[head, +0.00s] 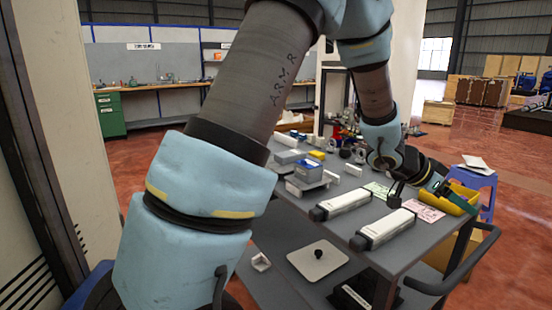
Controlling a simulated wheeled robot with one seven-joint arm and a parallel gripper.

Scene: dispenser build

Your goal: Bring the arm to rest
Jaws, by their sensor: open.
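My arm reaches from the lower left up over the cart and down to its right side. My gripper (447,193) is at the cart's right edge, at or just in front of a yellow bin (464,197). Its fingers are small and dark here, and I see nothing held between them. I cannot tell whether it touches the bin. Two white dispenser-like units with dark ends, a farther one (343,203) and a nearer one (386,229), lie on the grey cart top (330,232), left of my gripper.
Grey boxes (290,157) and small parts crowd the far left of the top. A white plate (318,261) lies on the lower shelf. A cart handle (470,270) and blue stool (487,182) stand right.

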